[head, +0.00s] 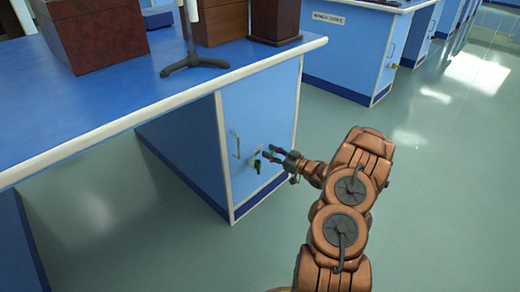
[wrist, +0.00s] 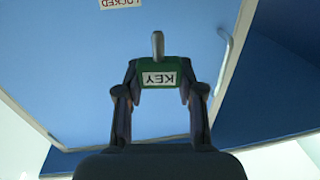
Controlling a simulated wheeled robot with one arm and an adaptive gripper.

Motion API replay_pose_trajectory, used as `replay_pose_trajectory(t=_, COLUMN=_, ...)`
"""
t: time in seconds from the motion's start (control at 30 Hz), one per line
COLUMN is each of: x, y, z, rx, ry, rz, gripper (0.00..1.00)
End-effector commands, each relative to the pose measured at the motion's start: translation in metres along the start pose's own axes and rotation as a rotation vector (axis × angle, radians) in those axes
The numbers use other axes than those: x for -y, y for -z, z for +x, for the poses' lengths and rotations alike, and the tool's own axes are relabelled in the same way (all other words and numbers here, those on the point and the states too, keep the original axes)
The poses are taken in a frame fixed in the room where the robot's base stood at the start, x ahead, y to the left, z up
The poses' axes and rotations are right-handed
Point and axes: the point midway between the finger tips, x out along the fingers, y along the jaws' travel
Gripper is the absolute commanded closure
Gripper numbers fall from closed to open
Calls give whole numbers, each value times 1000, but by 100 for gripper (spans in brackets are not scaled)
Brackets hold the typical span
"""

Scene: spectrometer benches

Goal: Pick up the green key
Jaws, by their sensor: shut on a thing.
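The green key (wrist: 158,85) has a white label reading KEY and a grey shaft (wrist: 158,44). It sits between the two fingers of my gripper (wrist: 159,92) in the wrist view, with its shaft pointing away from my gripper toward the blue cabinet front. My gripper is shut on it. In the head view the green key (head: 257,166) is a small green patch at the fingertips of my gripper (head: 268,156), in front of the cabinet end. I cannot tell whether the shaft touches the cabinet.
A blue cabinet (head: 262,105) under the bench top has a vertical handle (head: 234,145). A LOCKED sign (wrist: 120,3) shows on it in the wrist view. A stand (head: 194,62) and brown boxes (head: 92,32) are on the bench. The floor (head: 440,190) at right is clear.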

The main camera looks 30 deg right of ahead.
Motion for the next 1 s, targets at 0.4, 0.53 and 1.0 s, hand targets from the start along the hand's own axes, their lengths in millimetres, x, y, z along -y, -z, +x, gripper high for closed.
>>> replay_pose_trajectory(t=0.4, x=-20, y=10, z=-77, rx=0, ry=-3, rz=-2, gripper=92)
replay_pose_trajectory(t=0.53, x=-23, y=10, z=-90, rx=0, ry=-2, rz=-3, gripper=92)
replay_pose_trajectory(t=1.0, x=-25, y=14, z=-99, rx=1, ry=0, rz=-2, gripper=92)
